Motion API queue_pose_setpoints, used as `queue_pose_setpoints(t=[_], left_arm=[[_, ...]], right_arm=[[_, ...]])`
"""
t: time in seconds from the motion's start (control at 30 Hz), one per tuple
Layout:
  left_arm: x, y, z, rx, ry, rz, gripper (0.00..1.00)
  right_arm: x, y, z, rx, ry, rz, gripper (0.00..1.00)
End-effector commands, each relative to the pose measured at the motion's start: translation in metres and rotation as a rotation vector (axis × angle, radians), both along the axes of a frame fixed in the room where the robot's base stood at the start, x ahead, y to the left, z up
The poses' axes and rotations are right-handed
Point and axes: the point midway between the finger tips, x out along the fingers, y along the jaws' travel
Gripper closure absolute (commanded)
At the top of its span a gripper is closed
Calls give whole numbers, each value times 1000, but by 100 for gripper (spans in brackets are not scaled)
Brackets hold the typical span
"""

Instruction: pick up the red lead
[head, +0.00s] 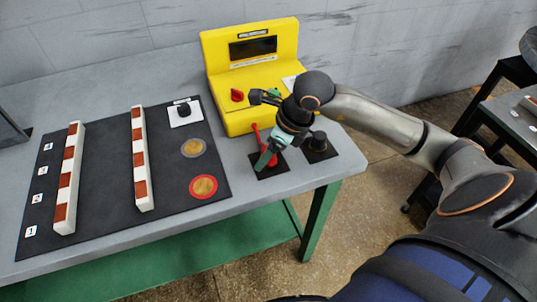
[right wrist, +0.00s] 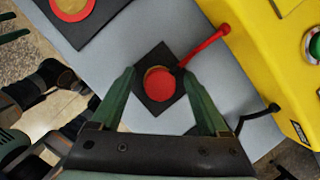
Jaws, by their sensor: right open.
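The red lead shows in the right wrist view as a round red top (right wrist: 160,84) on a black square pad (right wrist: 153,110), with a red arm slanting up and right to a rounded end. In the head view, the lead's red arm (head: 256,132) shows beside my right gripper (head: 267,158), which hides part of the lead. In the right wrist view, my right gripper (right wrist: 160,76) is open, its green fingers on either side of the round red top. I cannot tell whether they touch it. My left gripper is not in view.
A yellow unit (head: 222,60) with a dark display stands just behind. A black lead (head: 319,140) on a second black pad sits close on the right. A dark mat (head: 105,165) at left carries two striped bars and round discs. The table's front edge is near.

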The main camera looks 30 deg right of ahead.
Motion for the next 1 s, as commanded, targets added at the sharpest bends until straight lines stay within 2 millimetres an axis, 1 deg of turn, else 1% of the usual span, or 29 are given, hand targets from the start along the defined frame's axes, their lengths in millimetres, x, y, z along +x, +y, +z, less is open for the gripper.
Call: queue_pose_setpoints(t=[0.13,0.17,0.83,1.0], left_arm=[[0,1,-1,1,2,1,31],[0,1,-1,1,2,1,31],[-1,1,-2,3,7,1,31],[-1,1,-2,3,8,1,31]], right_arm=[[0,0,0,0,0,0,22],[0,0,0,0,0,0,24],[0,0,1,0,0,0,99],[0,0,1,0,-2,0,100]])
